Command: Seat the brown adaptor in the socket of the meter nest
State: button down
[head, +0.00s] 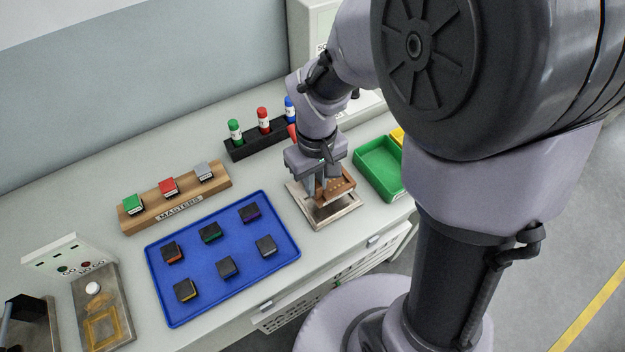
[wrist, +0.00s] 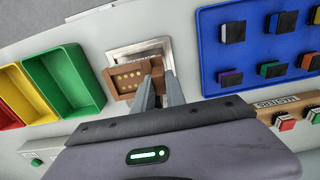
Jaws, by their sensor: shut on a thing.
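The brown adaptor (head: 343,184) is a block with rows of gold contacts, which show on its face in the wrist view (wrist: 124,79). My gripper (head: 318,192) is shut on it, with both fingers at its edge in the wrist view (wrist: 157,78). The adaptor is over a square metal-framed nest (head: 344,215), also seen in the wrist view (wrist: 117,56). It looks raised and offset towards one side of the frame. The fingers and adaptor hide much of the nest's inside, so I cannot tell whether they touch.
A blue tray (head: 222,294) with several dark connectors lies to the left. A green bin (head: 381,170) stands close on the right. Behind are a black rack (head: 240,151) of coloured bottles and a wooden masters block (head: 135,220). A lamp panel (head: 60,258) stands at far left.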

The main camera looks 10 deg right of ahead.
notch_tip(320, 180, down, 5)
jog(key=shift+b, duration=1)
jog(key=shift+s, duration=0.1)
jog(key=shift+f, duration=0.2)
jog(key=c, duration=1.4)
grip_release()
jog(key=shift+o, duration=0.2)
jog(key=shift+r, duration=0.1)
